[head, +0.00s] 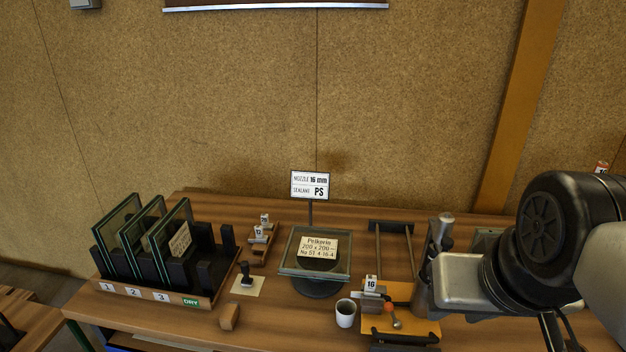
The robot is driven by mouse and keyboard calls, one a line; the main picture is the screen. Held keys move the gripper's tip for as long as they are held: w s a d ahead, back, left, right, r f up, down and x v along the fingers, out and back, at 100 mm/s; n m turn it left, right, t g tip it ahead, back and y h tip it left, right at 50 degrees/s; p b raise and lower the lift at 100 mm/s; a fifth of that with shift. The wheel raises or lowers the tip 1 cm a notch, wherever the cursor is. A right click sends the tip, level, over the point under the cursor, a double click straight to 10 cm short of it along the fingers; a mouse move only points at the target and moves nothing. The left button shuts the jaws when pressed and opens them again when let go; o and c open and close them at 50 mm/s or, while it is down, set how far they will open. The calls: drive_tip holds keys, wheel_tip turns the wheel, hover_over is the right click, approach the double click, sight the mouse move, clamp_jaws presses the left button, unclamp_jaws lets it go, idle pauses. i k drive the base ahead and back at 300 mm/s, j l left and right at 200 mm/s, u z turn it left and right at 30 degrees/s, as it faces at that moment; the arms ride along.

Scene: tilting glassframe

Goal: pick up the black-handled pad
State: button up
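The black-handled pad (246,274) stands upright on a pale square sheet on the bench, just right of the numbered glass rack. Its black grip points up and nothing touches it. My arm reaches in from the right edge. My gripper (428,275) seems to be at the dark and grey parts by the orange fixture, well to the right of the pad. Its fingers cannot be made out clearly, so I cannot tell whether it is open or shut.
The rack (205,299) holds several glass panes. A labelled glass pane (292,263) lies on a dark round stand below a sign (310,185). A wooden block (229,317), a white cup (345,313) and the orange fixture (415,325) are along the front.

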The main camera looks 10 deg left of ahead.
sight(245, 280)
drive_tip(key=j, duration=2.2)
drive_tip(key=i+z, duration=0.05)
